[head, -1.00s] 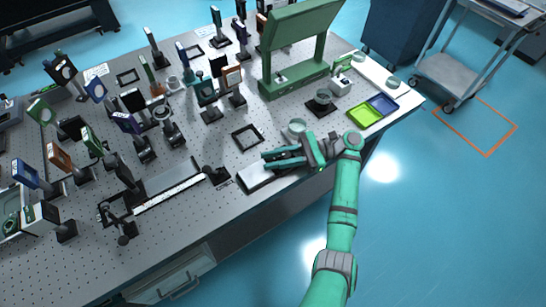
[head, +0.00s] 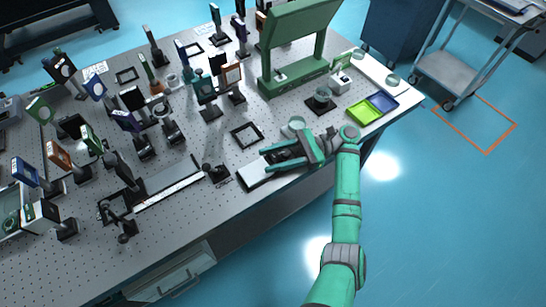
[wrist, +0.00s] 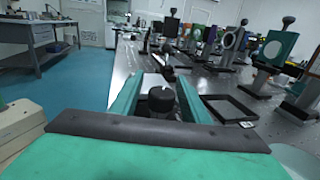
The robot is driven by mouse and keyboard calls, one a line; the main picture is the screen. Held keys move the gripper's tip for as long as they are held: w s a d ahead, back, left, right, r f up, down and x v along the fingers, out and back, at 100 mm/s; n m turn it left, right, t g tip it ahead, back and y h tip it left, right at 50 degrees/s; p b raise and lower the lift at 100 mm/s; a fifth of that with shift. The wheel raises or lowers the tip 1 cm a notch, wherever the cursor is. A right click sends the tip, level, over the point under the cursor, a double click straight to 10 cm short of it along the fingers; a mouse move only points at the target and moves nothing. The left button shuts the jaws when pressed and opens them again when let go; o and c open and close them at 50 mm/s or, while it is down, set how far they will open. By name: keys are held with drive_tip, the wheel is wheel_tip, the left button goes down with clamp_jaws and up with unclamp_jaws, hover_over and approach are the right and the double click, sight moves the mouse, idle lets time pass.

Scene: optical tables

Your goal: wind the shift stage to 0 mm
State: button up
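The shift stage (head: 168,185) is a long rail with a pale scale strip along its front side, lying on the perforated optical table. Its black knob (head: 217,174) is at the right end, in a dark bracket. The scale reading is too small to make out.
A flat pale slab (head: 255,178) lies below my gripper. A square black frame (head: 247,136) lies behind it. Several post-mounted optics crowd the left and back. A green stand (head: 296,85) and a green-and-blue tray (head: 363,113) are at the right.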

drive_tip(key=shift+d, duration=0.15)
drive_tip(key=shift+v, duration=5.35)
drive_tip(key=shift+r, duration=0.1)
